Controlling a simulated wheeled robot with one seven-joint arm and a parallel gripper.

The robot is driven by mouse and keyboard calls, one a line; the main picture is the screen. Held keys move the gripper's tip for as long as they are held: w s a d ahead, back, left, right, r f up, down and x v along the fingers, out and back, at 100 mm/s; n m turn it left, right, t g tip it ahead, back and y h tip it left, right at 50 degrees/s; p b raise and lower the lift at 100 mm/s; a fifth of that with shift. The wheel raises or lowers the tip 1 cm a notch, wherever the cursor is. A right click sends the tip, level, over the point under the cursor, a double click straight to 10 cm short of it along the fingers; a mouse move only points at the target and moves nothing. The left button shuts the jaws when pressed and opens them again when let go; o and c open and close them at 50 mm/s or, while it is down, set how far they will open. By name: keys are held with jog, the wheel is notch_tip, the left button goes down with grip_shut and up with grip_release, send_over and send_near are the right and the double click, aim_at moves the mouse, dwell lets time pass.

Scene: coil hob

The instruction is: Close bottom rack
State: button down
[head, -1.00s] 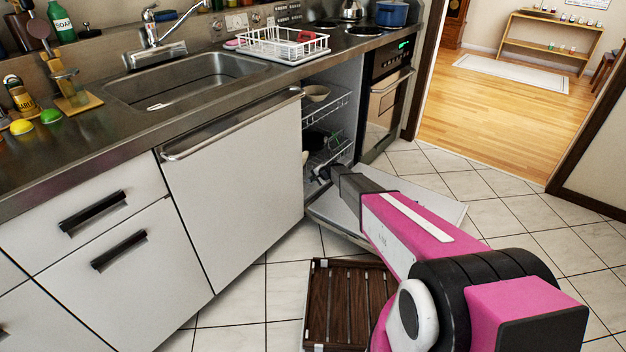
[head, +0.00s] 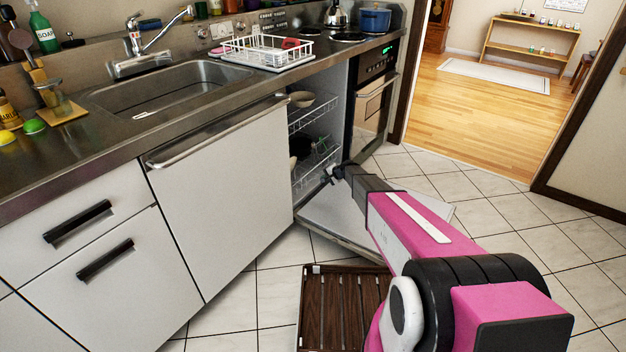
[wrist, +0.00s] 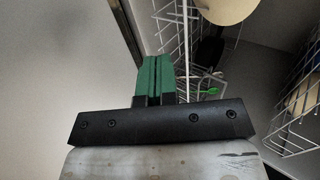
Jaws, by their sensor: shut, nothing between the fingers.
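The dishwasher stands open under the counter, its door (head: 330,215) folded down low. The bottom rack (head: 318,168) is a white wire basket just above the door, partly hidden by the cabinet front. Dark dishes sit in it. My gripper (head: 332,174) is at the front right of the bottom rack, low over the door. In the wrist view its green fingers (wrist: 161,76) are together and empty, with white rack wires beyond them; I cannot tell whether they touch.
The oven (head: 374,100) stands right of the dishwasher. A white cabinet panel (head: 225,195) closes off the left side. Tiled floor to the right is clear.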

jog(key=w+d+f, duration=0.1)
jog(key=w+d, duration=0.2)
jog(key=w, duration=0.1)
jog(key=w+a+f, duration=0.5)
jog(key=w+a, duration=0.1)
jog(key=a, duration=0.4)
jog(key=shift+w+y, duration=0.15)
jog(key=shift+y, duration=0.15)
jog(key=shift+w+a, duration=0.7)
jog(key=shift+a, duration=0.25)
jog(key=shift+w+a, duration=0.65)
jog(key=shift+a, duration=0.3)
